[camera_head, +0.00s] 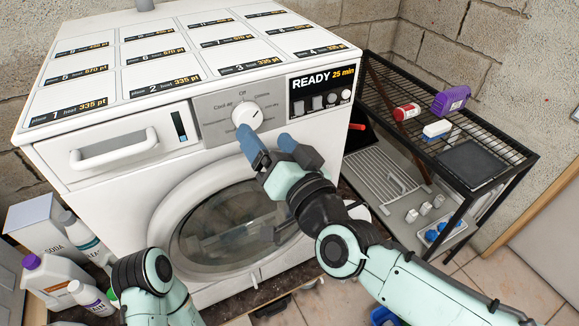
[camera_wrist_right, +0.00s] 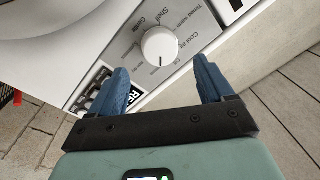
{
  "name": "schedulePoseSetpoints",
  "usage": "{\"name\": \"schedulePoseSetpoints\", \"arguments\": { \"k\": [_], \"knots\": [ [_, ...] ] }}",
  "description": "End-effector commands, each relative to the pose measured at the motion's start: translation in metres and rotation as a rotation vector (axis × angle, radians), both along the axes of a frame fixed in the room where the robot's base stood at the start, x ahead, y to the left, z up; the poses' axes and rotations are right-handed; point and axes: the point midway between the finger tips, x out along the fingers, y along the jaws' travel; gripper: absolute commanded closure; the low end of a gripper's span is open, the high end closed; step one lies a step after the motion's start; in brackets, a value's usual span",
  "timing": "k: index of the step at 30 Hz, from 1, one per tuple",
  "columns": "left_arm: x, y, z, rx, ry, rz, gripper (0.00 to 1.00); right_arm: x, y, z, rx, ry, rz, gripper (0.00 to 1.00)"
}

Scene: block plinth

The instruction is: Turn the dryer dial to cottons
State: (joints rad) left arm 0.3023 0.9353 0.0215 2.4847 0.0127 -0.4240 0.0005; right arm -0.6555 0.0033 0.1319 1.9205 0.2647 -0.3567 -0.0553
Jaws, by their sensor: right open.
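The dryer (camera_head: 130,185) is white, with a grey dial panel at its upper front. The white round dial (camera_head: 247,117) sits on this panel, with printed labels around it, Off above it. It also shows in the right wrist view (camera_wrist_right: 160,45); I cannot read its exact setting. My right gripper (camera_head: 268,143) is open and empty, its blue fingers just below and in front of the dial. In the right wrist view the dial lies beyond and between the open fingertips (camera_wrist_right: 160,68), apparently apart from them. My left arm enters low; its gripper is not visible.
A display (camera_head: 323,80) reading READY 25 min is right of the dial. The drawer handle (camera_head: 114,152) juts out at left. The round door (camera_head: 225,225) is below. A black wire rack (camera_head: 470,125) stands right; bottles and a soda box (camera_head: 45,232) stand left.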

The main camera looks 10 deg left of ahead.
Motion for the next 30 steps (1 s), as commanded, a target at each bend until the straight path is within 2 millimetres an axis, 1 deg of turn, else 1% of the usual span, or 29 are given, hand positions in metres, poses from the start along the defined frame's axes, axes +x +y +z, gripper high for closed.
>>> {"name": "schedulePoseSetpoints", "arguments": {
  "k": [1, 6, 9, 12, 17, 30],
  "knots": [
    [0.001, 0.000, -0.002, 0.001, -0.002, 0.001, 0.16, -0.010, -0.009, 0.000, 0.002, -0.002, -0.002, 0.19],
    [0.002, 0.000, -0.004, 0.001, -0.006, 0.001, 0.16, -0.038, -0.029, -0.002, 0.001, -0.002, 0.000, 0.19],
    [0.002, 0.000, -0.004, 0.001, -0.007, 0.001, 0.16, -0.050, -0.038, -0.003, 0.000, -0.001, 0.001, 0.19],
    [0.002, 0.000, -0.005, 0.001, -0.008, 0.002, 0.16, -0.057, -0.043, -0.004, -0.001, 0.001, 0.001, 0.19],
    [0.002, 0.000, -0.005, 0.001, -0.009, 0.002, 0.16, -0.062, -0.047, -0.005, -0.001, 0.001, 0.001, 0.19],
    [0.002, 0.000, -0.005, 0.001, -0.008, 0.002, 0.16, -0.061, -0.046, -0.005, -0.002, 0.002, 0.002, 0.19]
  ]
}}
